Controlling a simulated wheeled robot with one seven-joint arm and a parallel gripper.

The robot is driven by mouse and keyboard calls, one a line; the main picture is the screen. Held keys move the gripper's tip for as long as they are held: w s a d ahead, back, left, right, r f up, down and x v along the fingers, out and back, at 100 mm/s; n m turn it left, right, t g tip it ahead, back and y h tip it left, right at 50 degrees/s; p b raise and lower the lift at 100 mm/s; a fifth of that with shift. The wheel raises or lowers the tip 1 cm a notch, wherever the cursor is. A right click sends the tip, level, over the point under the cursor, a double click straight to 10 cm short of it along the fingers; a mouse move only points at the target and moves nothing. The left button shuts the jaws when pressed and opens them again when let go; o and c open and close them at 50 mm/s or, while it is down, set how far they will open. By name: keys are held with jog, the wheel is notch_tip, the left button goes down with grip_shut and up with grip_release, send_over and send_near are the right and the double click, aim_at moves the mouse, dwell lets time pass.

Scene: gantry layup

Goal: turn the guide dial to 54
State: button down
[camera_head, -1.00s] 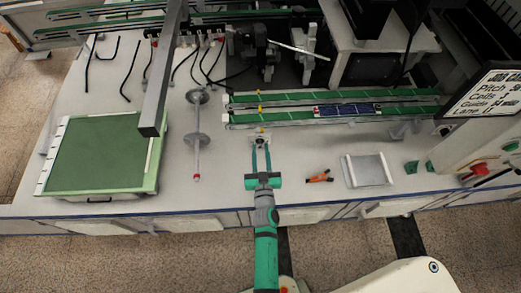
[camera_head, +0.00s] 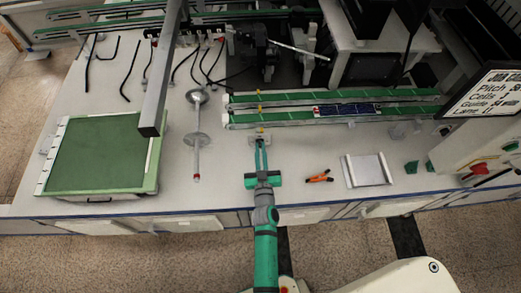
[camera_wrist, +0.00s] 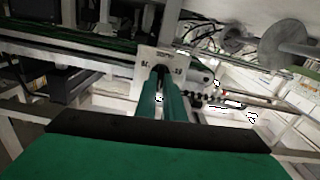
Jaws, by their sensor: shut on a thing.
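The guide dial's small pale plate (camera_head: 260,131) stands at the front of the green conveyor rails in the head view. In the wrist view the same plate (camera_wrist: 149,60) has dark markings along its top and sides, too small to read surely. My gripper (camera_head: 261,143) reaches straight to the dial, its two teal fingers close together. In the wrist view my gripper (camera_wrist: 161,75) is shut on the dial's knob, which the fingers mostly hide. The dial's setting cannot be read.
A sign (camera_head: 491,98) at right lists Pitch, Cells, Guide 54 and Lane. A blue cell strip (camera_head: 345,109) lies on the rails.

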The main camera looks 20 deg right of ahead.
jog(key=n, duration=0.5)
jog(key=shift+a, duration=0.1)
jog(key=n, duration=1.6)
jog(key=shift+a+f, duration=0.1)
jog(key=shift+f, duration=0.2)
jog(key=shift+w+a, duration=0.1)
jog(key=c, duration=1.9)
grip_release()
jog(key=shift+o, duration=0.2)
jog(key=v, duration=1.1)
